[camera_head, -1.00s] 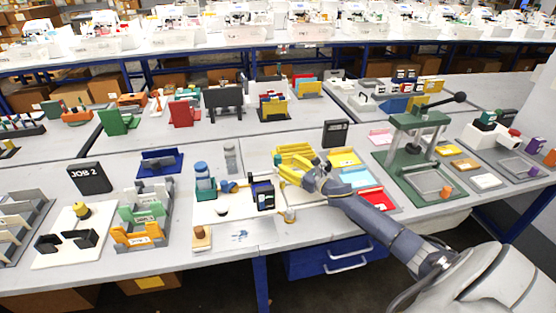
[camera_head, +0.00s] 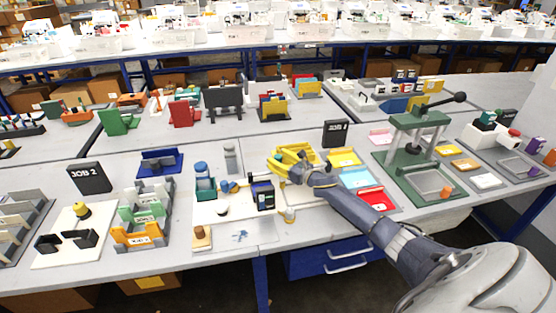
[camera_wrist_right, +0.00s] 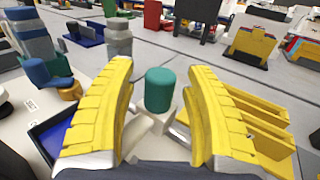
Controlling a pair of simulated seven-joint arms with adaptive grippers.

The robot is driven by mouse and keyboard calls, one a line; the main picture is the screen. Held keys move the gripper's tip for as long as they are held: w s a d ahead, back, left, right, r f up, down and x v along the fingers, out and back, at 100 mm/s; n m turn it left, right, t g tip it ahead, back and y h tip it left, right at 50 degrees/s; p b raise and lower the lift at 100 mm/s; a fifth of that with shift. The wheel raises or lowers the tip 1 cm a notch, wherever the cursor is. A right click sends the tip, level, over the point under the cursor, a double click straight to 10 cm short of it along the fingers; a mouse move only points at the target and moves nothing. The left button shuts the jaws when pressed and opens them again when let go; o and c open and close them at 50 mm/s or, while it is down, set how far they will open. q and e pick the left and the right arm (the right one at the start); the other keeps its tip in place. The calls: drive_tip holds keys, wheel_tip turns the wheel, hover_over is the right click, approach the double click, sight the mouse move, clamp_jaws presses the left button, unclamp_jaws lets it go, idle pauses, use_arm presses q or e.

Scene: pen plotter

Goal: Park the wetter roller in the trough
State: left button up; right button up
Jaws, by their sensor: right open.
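My right gripper (camera_head: 281,172) is open over the middle of the near table, beside a yellow slotted holder (camera_head: 298,151). In the right wrist view, its two yellow fingers (camera_wrist_right: 160,108) stand either side of an upright teal cylinder (camera_wrist_right: 160,88) with a pale base. A gap shows on both sides of the cylinder, and nothing is gripped. The fingers hide parts of the base. I cannot tell for sure whether the teal cylinder is the wetter roller's handle or whether the pale part below is the trough. The left gripper is not in view.
Left of the gripper are a dark box (camera_head: 262,195), a blue cylinder with a tan end (camera_head: 226,187), and a blue-capped bottle (camera_head: 201,172). A grey bottle (camera_head: 230,158) stands behind. Coloured trays (camera_head: 356,178) and a green press (camera_head: 412,160) lie to the right.

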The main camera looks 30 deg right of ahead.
drive_tip(key=shift+c, duration=0.5)
clamp_jaws()
drive_tip(key=shift+a, duration=0.1)
drive_tip(key=a, duration=0.2)
drive_tip(key=w+a, duration=0.1)
drive_tip(key=shift+w+a+f, duration=0.1)
drive_tip(key=shift+w+a, duration=0.1)
drive_tip(key=shift+a, duration=0.2)
drive_tip(key=shift+o, duration=0.5)
unclamp_jaws()
drive_tip(key=v, duration=1.2)
